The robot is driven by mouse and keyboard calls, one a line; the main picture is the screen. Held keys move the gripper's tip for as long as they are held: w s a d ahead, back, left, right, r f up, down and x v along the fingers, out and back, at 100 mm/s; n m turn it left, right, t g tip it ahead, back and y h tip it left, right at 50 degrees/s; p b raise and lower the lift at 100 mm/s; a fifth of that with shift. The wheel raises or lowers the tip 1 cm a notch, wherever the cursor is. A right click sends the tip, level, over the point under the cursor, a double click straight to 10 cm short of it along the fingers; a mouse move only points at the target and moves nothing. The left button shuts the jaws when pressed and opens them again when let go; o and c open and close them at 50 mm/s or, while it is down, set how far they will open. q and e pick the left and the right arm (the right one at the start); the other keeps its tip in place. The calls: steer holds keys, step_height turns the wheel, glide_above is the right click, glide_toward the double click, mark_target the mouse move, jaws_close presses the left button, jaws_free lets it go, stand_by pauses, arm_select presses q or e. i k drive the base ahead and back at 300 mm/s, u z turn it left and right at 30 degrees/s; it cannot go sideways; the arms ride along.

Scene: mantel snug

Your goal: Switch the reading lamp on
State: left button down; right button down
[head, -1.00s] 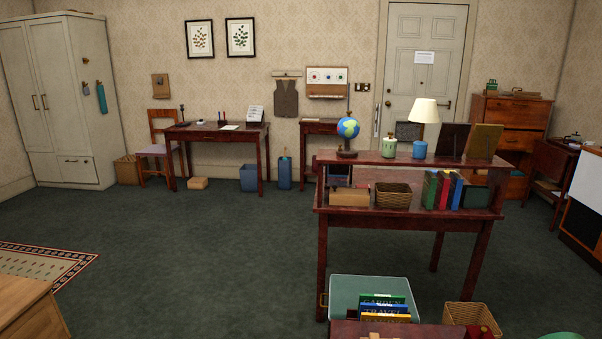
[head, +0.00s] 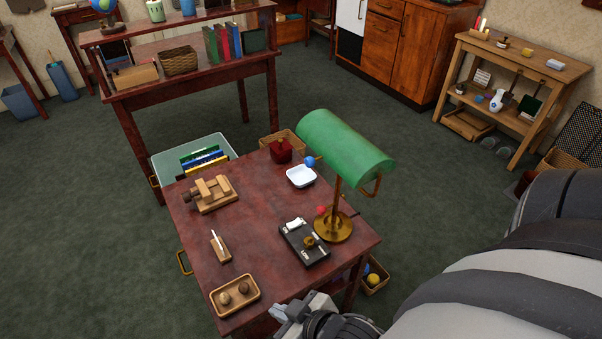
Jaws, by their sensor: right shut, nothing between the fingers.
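The reading lamp has a green shade (head: 345,146) and a round brass base (head: 333,228), and stands upright on the right side of the small dark red table (head: 262,215). A black box (head: 304,243) with a white piece and a brass knob lies just left of the base. A small red ball (head: 321,211) shows near the stem and a blue ball (head: 309,161) under the shade's left edge. I cannot tell whether the lamp is lit. My right gripper (head: 284,313) is shut and empty by the table's front edge, apart from the lamp. My left gripper is out of view.
The table also bears a wooden tray (head: 234,308), a wooden block with a white stick (head: 220,246), a wooden stand (head: 211,195), a white dish (head: 301,176) and a dark red object (head: 281,151). A green bin (head: 164,165) and baskets stand around it. Carpet at left is clear.

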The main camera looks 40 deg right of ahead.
mark_target(297, 222)
steer(key=u, duration=0.05)
steer(key=i, duration=0.35)
steer(key=z, duration=2.25)
